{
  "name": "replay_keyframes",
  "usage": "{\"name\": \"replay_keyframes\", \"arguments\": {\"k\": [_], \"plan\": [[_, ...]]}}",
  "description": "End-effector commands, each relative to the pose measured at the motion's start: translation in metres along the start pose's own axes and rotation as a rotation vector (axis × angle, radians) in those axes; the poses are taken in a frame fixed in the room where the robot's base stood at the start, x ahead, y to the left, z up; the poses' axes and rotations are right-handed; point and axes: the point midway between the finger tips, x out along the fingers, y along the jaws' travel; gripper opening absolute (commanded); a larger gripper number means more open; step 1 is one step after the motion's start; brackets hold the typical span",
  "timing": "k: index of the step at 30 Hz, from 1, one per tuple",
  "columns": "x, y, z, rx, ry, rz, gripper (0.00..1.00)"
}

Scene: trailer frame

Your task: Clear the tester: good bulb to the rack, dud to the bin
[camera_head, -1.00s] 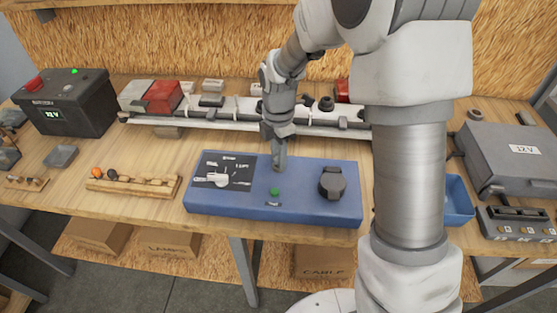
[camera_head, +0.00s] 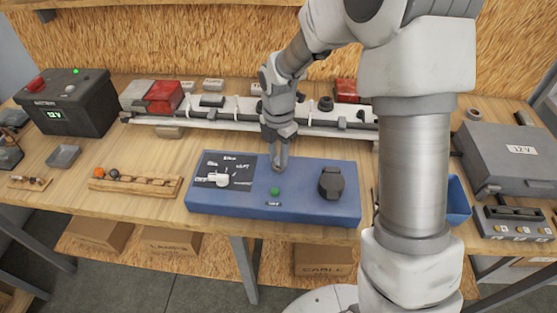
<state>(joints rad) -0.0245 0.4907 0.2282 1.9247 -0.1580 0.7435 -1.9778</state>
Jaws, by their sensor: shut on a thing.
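My gripper (camera_head: 277,166) points down at the tester's top, between the panel and the black part. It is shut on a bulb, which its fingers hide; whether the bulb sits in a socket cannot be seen. The wooden rack (camera_head: 150,190) at left holds an orange and a dark bulb at its left end. The blue bin (camera_head: 459,204) is partly behind my arm.
A rail with small parts (camera_head: 200,127) runs behind the tester. A black battery box (camera_head: 68,106), a grey tray (camera_head: 63,156) and a small holder (camera_head: 29,183) stand at left. A grey 12 V case (camera_head: 500,160) is at right.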

Motion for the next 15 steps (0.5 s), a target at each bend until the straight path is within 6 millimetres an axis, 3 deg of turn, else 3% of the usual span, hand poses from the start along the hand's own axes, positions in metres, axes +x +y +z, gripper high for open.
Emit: {"name": "replay_keyframes", "arguments": {"k": [15], "plan": [[-0.022, 0.0, 0.0, 0.0, 0.0, 0.001, 0.04]]}}
